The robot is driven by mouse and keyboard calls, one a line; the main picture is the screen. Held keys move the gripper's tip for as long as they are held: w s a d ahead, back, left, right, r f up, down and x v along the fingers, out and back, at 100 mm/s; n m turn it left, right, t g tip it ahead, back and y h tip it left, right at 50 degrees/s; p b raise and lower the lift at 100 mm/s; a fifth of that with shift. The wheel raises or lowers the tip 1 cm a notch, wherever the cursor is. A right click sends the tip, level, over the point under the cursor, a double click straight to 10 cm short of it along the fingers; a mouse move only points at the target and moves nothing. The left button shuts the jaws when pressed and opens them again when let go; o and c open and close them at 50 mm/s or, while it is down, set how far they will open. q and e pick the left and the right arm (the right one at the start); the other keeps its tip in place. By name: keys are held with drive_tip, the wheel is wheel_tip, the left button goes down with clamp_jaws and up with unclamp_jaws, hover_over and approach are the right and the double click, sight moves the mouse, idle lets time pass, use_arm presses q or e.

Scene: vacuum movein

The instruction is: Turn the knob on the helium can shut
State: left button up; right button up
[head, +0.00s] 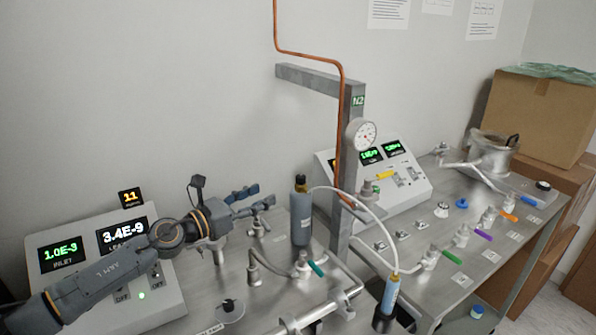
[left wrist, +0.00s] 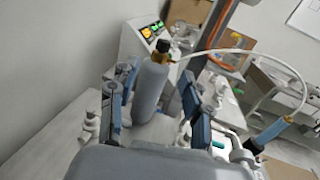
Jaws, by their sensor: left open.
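The helium can (head: 301,218) is a grey upright bottle on the metal bench, with a dark knob (head: 300,181) above a brass-coloured neck. A white hose runs from its neck to a blue wand (head: 390,292). My left gripper (head: 258,196) is open and empty, to the left of the can at about the height of its upper part. In the left wrist view the can (left wrist: 150,90) appears between the spread fingers of the gripper (left wrist: 158,74), with its knob (left wrist: 163,46) beyond the fingertips. I cannot tell the knob's setting. My right gripper is not seen.
A leak-detector console (head: 100,255) with lit displays lies under my left arm. A valve with a teal handle (head: 316,268) stands just right of the can's base. A grey post (head: 350,170) with a gauge (head: 361,135) rises behind to the right.

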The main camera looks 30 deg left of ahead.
sight(297, 178)
use_arm(q)
drive_tip(key=p+x, duration=0.1)
drive_tip(key=x, duration=0.3)
drive_tip(key=p+x, duration=0.2)
drive_tip(key=x, duration=0.2)
drive_tip(key=p+x, duration=0.1)
drive_tip(key=x, duration=0.3)
drive_tip(key=shift+s+d+r, duration=0.2)
drive_tip(key=shift+d+r, duration=0.15)
drive_tip(key=shift+w+d+f, duration=0.1)
drive_tip(key=shift+w+d, duration=0.1)
drive_tip(key=shift+w, duration=0.5)
drive_tip(key=shift+c, duration=0.4)
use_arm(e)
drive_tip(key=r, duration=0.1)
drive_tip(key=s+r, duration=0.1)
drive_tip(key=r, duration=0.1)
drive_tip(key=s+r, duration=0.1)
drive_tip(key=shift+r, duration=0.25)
